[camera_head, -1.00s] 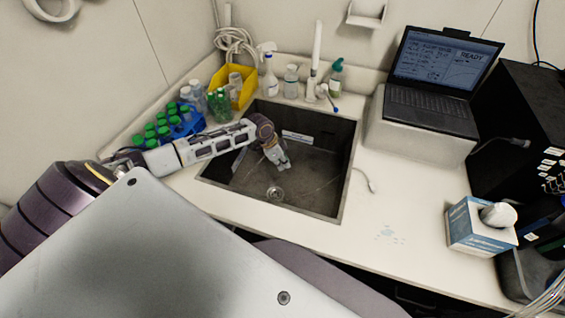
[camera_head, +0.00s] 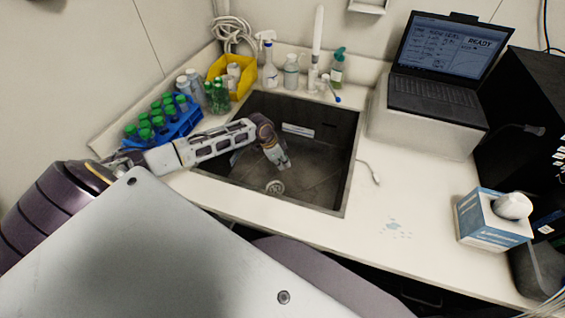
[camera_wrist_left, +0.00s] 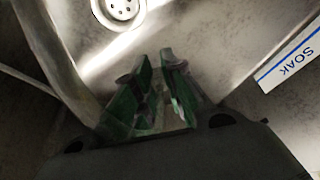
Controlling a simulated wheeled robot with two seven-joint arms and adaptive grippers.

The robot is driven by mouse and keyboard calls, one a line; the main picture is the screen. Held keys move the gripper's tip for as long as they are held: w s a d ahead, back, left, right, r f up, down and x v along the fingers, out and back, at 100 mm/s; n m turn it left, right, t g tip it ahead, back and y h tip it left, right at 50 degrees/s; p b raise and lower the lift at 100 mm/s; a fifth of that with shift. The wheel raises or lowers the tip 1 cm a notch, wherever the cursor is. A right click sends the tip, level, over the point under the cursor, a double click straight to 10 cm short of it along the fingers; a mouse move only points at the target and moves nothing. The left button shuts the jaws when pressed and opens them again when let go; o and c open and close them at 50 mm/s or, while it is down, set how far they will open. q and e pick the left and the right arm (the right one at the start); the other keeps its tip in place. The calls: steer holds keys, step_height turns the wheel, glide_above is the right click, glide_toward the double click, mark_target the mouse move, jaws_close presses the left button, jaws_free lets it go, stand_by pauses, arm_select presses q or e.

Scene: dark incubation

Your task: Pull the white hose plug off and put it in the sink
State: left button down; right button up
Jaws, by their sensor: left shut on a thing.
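The dark metal sink (camera_head: 325,165) is set into the white counter, with a round drain (camera_head: 275,187) in its floor. My left gripper (camera_head: 281,162) reaches down inside the sink, above the floor near the drain. In the left wrist view its green-padded fingers (camera_wrist_left: 163,100) are close together on a small pale thing, which I take to be the white hose plug; the fingers hide most of it. The drain also shows in that view (camera_wrist_left: 119,10), apart from the fingers. My right gripper is not in view.
A blue rack (camera_head: 172,131) with green-capped tubes and a yellow bin (camera_head: 243,82) stand left of the sink. Bottles and a white tap (camera_head: 317,60) stand behind it. A laptop (camera_head: 436,98) and a tissue box (camera_head: 487,222) are at right. A white cable end (camera_head: 369,172) lies on the counter.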

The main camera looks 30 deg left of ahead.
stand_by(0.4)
arm_select(q)
steer(key=shift+f+p, duration=0.15)
steer(key=shift+p, duration=0.2)
steer(key=c, duration=1.4)
jaws_free()
steer(key=shift+r+p, duration=3.7)
steer(key=shift+p, duration=0.05)
steer(key=shift+d, duration=0.1)
